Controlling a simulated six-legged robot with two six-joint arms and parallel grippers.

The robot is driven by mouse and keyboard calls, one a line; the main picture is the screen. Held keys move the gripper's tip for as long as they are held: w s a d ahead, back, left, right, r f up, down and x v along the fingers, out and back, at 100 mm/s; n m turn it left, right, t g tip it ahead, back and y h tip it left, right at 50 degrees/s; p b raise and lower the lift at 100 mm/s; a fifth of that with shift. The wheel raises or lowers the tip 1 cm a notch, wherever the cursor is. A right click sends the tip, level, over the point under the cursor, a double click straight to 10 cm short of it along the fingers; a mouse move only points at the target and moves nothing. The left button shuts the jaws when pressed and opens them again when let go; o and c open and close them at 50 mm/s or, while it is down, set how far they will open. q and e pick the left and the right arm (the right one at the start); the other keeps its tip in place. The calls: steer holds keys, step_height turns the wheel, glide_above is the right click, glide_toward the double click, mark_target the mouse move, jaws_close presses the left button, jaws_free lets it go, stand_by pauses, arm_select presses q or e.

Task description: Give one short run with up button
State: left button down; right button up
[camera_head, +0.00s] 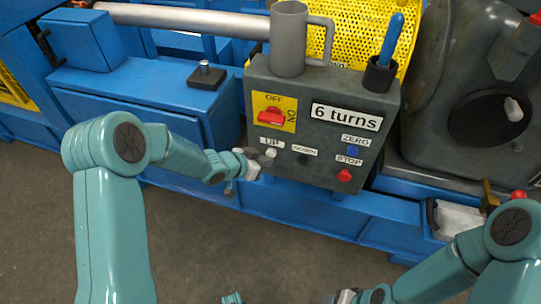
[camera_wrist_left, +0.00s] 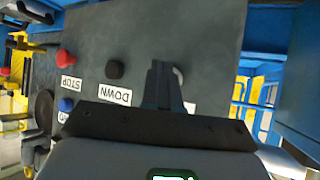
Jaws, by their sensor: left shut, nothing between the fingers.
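The dark grey control box (camera_head: 330,165) carries a white UP button (camera_head: 271,153), a black DOWN button, a blue ZERO button and a red STOP button (camera_head: 343,175). My left gripper (camera_head: 252,167) is shut and empty, just left of and below the UP button. In the left wrist view its fingertips (camera_wrist_left: 163,78) stand before the box and partly hide the pale UP button (camera_wrist_left: 179,77). I cannot tell whether they touch the box. The DOWN button (camera_wrist_left: 114,70) shows clear of the fingers. My right gripper (camera_head: 345,296) is only partly seen at the bottom edge.
A red OFF/ON switch (camera_head: 271,117) and a "6 turns" label (camera_head: 346,117) are on the box face. A grey mug (camera_head: 288,45) and a holder with a blue-handled tool (camera_head: 380,75) stand on top. Blue machine frame surrounds the box; floor in front is open.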

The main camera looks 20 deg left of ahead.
arm_select(q)
steer(key=shift+s, duration=0.3)
steer(key=s+b, duration=0.2)
steer(key=s, duration=0.3)
steer(key=shift+a+b, duration=0.1)
steer(key=shift+b, duration=0.25)
stand_by(0.4)
